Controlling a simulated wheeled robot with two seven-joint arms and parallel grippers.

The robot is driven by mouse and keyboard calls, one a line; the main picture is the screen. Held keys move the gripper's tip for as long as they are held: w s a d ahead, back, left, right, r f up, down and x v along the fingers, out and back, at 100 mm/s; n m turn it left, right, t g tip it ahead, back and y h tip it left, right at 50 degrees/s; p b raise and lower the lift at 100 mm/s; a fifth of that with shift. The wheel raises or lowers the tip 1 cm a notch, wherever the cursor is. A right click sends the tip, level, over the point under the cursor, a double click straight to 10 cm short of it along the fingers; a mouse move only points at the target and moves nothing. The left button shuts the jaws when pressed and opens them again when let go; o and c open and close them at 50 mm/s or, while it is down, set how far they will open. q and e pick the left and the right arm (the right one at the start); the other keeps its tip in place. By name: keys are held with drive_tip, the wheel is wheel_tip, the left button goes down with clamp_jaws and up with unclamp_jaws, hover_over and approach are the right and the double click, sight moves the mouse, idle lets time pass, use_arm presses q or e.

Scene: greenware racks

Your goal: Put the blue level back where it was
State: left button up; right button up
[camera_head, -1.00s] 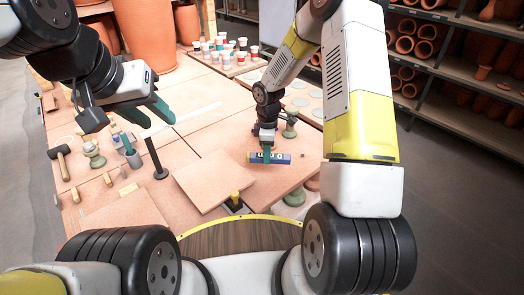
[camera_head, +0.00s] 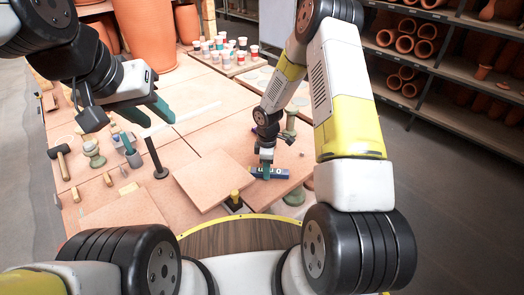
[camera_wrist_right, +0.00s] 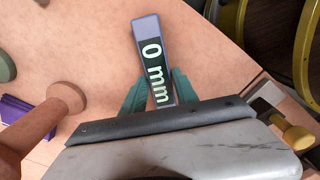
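The blue level (camera_head: 282,174) is a short bar with a dark display strip, low over or on the terracotta board at the right front of the table. In the right wrist view the bar (camera_wrist_right: 147,27) shows a pale end and a "0 mm" display. My right gripper (camera_head: 267,168) points down at it. Its teal fingers (camera_wrist_right: 158,92) close on both sides of the bar. Whether the level touches the board I cannot tell. My left gripper (camera_head: 150,110) is open and empty, raised over the left of the table.
A loose square board (camera_head: 213,181) lies left of the level. A green stand (camera_head: 290,122) is behind it, and a yellow-topped tool (camera_head: 235,196) stands in front. A dark post (camera_head: 156,160) and a mallet (camera_head: 60,152) are further left. Several cups (camera_head: 222,45) stand at the back.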

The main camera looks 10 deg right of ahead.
drive_tip(key=shift+o, duration=1.1)
drive_tip(key=shift+r, duration=0.15)
wheel_tip(320, 180, up, 12)
wheel_tip(320, 180, up, 8)
drive_tip(key=m+t, duration=0.1)
drive_tip(key=m, duration=0.1)
hover_over(271, 173)
drive_tip(key=s+d+r+m+t, duration=0.2)
drive_tip(key=s+r+m, duration=0.35)
drive_tip(key=r, duration=0.55)
drive_tip(key=s+r+m+t+y, duration=0.1)
drive_tip(key=s+r+m, duration=0.3)
drive_tip(key=s, duration=0.4)
drive_tip(key=s+r+m+t+y, duration=0.1)
drive_tip(key=s+r+m+t, duration=0.1)
drive_tip(key=s+r, duration=0.4)
drive_tip(key=s+m, duration=0.1)
drive_tip(key=s, duration=0.2)
drive_tip(key=shift+m, duration=0.35)
drive_tip(key=shift+s+r, duration=0.1)
